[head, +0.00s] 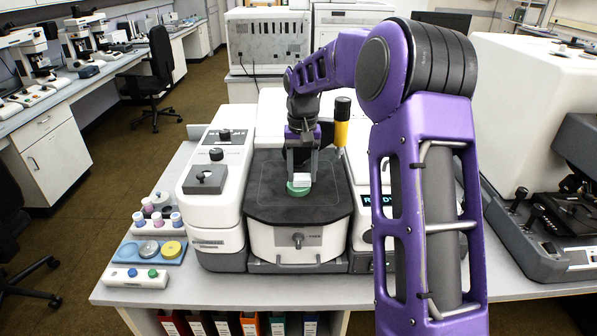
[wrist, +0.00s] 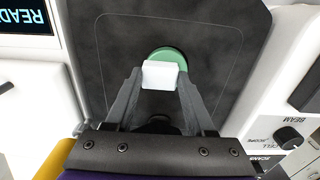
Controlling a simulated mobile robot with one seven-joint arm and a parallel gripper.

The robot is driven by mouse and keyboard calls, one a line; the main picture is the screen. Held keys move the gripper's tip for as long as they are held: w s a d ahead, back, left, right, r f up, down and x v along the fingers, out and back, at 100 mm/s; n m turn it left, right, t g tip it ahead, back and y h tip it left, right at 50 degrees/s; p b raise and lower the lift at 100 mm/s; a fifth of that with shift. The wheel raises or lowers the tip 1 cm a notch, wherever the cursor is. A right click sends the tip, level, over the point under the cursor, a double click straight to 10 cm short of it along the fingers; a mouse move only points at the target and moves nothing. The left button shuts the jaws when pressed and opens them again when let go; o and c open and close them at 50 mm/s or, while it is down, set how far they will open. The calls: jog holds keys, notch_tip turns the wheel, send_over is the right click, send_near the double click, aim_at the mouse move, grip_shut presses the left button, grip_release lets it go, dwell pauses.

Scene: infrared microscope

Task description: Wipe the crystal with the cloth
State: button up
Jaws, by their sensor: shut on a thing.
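My gripper (head: 301,178) points down over the dark stage plate (head: 273,204) of the white instrument. In the wrist view my gripper (wrist: 160,78) is shut on a small white block-like piece, which looks like the folded cloth (wrist: 160,74). The cloth (head: 301,177) also shows between the fingers in the head view. A round green disc (wrist: 168,54) lies on the plate just under and beyond the cloth; it also shows in the head view (head: 298,190). The cloth covers part of the disc. I cannot tell whether they touch. No separate crystal is clearly visible; it may be hidden.
A yellow-and-black cylinder (head: 342,122) stands behind the stage. A control housing with knobs (head: 211,178) is at its left. A blue tray (head: 151,250), a rack of colored-cap vials (head: 160,221) and a white block with buttons (head: 137,277) lie on the bench at left.

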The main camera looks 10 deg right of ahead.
jog(key=shift+f, duration=0.1)
jog(key=shift+w+a, duration=0.2)
jog(key=shift+a, duration=1)
jog(key=shift+d, duration=0.15)
jog(key=shift+s+d, duration=0.2)
jog(key=shift+d, duration=0.9)
jog(key=shift+a, duration=0.15)
